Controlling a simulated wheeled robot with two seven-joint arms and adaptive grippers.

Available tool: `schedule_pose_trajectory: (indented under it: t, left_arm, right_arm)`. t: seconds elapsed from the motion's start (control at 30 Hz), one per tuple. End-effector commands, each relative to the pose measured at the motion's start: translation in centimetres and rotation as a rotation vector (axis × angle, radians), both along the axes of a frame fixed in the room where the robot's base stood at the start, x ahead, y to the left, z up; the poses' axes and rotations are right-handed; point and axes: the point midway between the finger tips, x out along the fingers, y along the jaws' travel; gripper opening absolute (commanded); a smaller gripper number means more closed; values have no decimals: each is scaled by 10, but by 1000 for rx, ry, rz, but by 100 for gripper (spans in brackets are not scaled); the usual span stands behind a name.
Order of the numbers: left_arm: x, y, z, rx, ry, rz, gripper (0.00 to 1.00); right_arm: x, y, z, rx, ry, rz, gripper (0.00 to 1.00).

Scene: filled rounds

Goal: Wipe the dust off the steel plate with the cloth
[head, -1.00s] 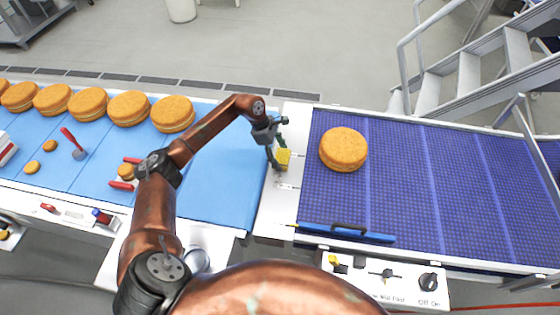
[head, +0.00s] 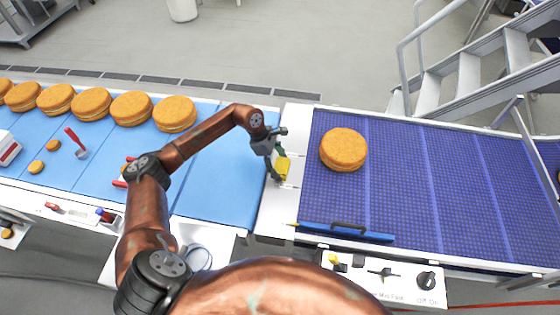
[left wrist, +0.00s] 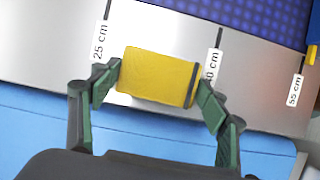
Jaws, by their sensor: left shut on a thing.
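The steel plate (head: 275,218) is the narrow bright strip between the blue belt and the purple belt. In the left wrist view the plate (left wrist: 255,85) bears length labels such as "25 cm" and "55 cm". My left gripper (head: 277,164) is over the plate and shut on the yellow cloth (head: 284,170). In the left wrist view the cloth (left wrist: 155,76) is a folded yellow block between both fingers. It lies on or just above the plate; I cannot tell which. I cannot make out dust clearly. My right gripper is not in view.
Filled rounds (head: 175,113) stand in a row along the far side of the blue belt (head: 215,190). One round (head: 344,149) sits on the purple belt (head: 430,190). A blue bar with a black handle (head: 345,232) lies at that belt's near edge, above a control panel (head: 385,282).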

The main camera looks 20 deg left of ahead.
Motion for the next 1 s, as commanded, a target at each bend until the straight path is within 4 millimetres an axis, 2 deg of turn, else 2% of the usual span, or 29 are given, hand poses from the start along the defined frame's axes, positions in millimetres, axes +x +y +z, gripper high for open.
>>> schedule_pose_trajectory:
  t: [0.03, 0.2, 0.47, 0.8, 1.0]
  left_arm:
    - [-11, 0, -6, 7, 17, -4, 50]
    - [-24, -3, -6, 7, 19, -4, 50]
    - [-32, -5, -6, 8, 20, -4, 50]
    - [-57, -12, -4, 7, 19, -3, 50]
    - [-63, -14, -3, 6, 18, -3, 50]
  right_arm:
    - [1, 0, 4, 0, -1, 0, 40]
    - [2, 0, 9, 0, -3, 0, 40]
    - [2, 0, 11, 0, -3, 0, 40]
    - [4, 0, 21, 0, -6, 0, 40]
    - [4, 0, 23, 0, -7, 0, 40]
